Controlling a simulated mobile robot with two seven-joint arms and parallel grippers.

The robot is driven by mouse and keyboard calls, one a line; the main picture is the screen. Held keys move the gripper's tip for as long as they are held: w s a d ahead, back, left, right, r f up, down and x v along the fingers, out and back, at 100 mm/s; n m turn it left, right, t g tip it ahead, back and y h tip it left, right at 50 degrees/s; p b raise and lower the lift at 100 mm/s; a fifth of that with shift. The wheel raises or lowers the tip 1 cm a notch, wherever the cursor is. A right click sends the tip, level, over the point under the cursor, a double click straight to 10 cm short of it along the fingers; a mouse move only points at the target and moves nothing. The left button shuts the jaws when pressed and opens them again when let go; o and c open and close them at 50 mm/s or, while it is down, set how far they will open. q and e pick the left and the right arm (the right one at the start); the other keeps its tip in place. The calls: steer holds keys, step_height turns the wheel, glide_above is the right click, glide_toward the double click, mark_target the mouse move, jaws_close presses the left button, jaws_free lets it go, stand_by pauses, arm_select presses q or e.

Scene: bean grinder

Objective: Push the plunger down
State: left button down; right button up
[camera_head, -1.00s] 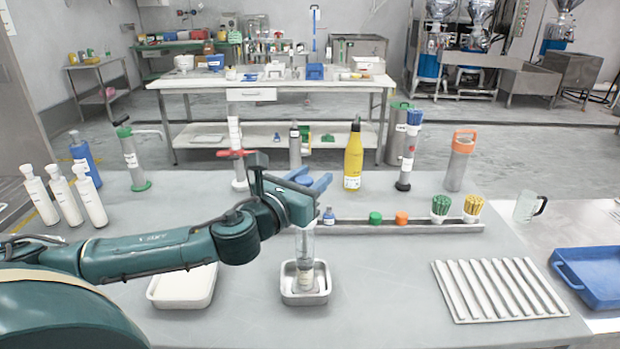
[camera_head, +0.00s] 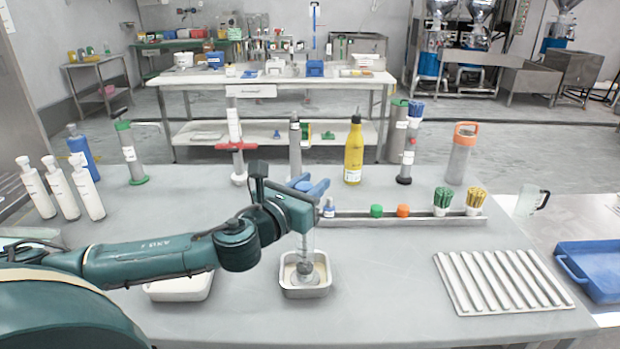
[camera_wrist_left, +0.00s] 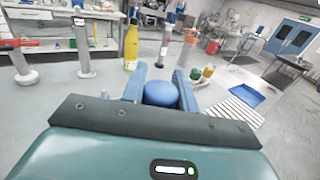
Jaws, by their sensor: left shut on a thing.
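My left gripper (camera_head: 312,187) has its blue fingers closed around a round blue knob (camera_wrist_left: 160,94), which shows between them in the left wrist view. Below the gripper in the head view, a clear upright tube (camera_head: 305,243) with a grey plunger part inside stands in a small metal tray (camera_head: 306,293). Pale cream-coloured material lies in the tray around the tube's base. The knob is hidden behind the gripper in the head view, so its join to the plunger cannot be seen. My right gripper is in neither view.
A second tray (camera_head: 182,290) stands to the left, partly under my left arm. A rail (camera_head: 400,222) with caps and brushes lies behind to the right. A yellow bottle (camera_head: 354,155) stands farther back. A ribbed white rack (camera_head: 500,282) lies at the right; the table between is clear.

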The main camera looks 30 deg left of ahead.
arm_select(q)
steer(key=shift+f, duration=0.55)
steer(key=shift+s+r, duration=0.1)
steer(key=c, duration=1.4)
jaws_free()
steer(key=o, duration=0.3)
steer(key=shift+r, duration=0.1)
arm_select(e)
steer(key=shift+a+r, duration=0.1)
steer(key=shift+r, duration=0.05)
arm_select(q)
steer(key=shift+o, duration=0.2)
steer(key=s+p, duration=0.3)
steer(key=s, duration=1)
steer(key=shift+p, duration=0.35)
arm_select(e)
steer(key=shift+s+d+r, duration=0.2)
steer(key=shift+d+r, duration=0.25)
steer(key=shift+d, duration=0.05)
